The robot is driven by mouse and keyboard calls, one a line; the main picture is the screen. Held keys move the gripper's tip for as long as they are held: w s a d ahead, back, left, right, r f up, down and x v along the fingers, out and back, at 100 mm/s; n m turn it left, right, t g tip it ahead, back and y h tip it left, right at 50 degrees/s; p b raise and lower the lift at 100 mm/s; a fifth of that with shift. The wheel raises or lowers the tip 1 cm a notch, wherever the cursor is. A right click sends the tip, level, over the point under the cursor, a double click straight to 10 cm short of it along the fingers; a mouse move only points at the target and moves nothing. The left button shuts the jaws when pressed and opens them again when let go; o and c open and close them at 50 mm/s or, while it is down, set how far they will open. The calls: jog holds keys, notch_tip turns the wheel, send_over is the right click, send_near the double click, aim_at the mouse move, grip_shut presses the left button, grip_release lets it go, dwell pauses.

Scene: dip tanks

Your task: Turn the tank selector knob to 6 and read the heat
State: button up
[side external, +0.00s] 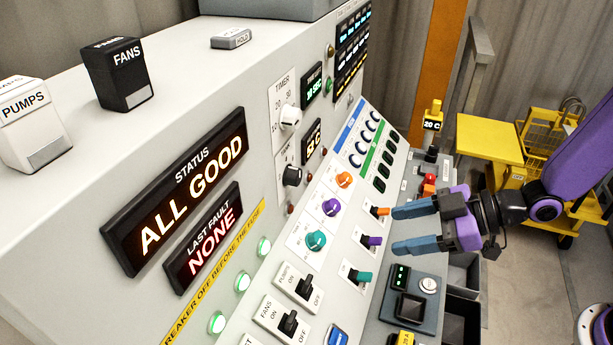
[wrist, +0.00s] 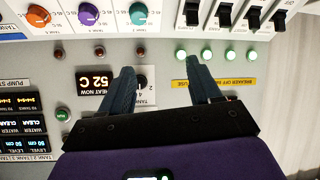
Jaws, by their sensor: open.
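The tank selector knob (side external: 291,176) is a small black knob on the upright panel, below the white timer knob. In the wrist view the black knob (wrist: 141,80) is partly hidden by my left finger, beside a TANK label; its pointer cannot be read clearly. The heat display (side external: 311,140) is a small dark screen near the knob. In the wrist view the HEAT NOW display (wrist: 97,82) appears to read 52 C. My gripper (side external: 397,230) is open and empty, in front of the sloped panel and apart from the knob; its fingers also show in the wrist view (wrist: 160,68).
Orange, purple and teal knobs (side external: 316,240) and coloured levers (side external: 372,241) sit on the sloped panel near my fingers. Black toggle switches (side external: 304,288) lie lower down. The white timer knob (side external: 290,117) is close above the selector. A yellow cart (side external: 490,140) stands behind.

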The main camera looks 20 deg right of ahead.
jog(key=w+r+t+y, duration=0.1)
jog(key=w+t+y, duration=0.1)
jog(key=w+t, duration=0.1)
jog(key=t+y, duration=0.2)
send_near(299, 176)
jog(key=x, duration=0.9)
jog(key=shift+d+f, duration=0.1)
dwell(0.4)
jog(key=c, duration=1)
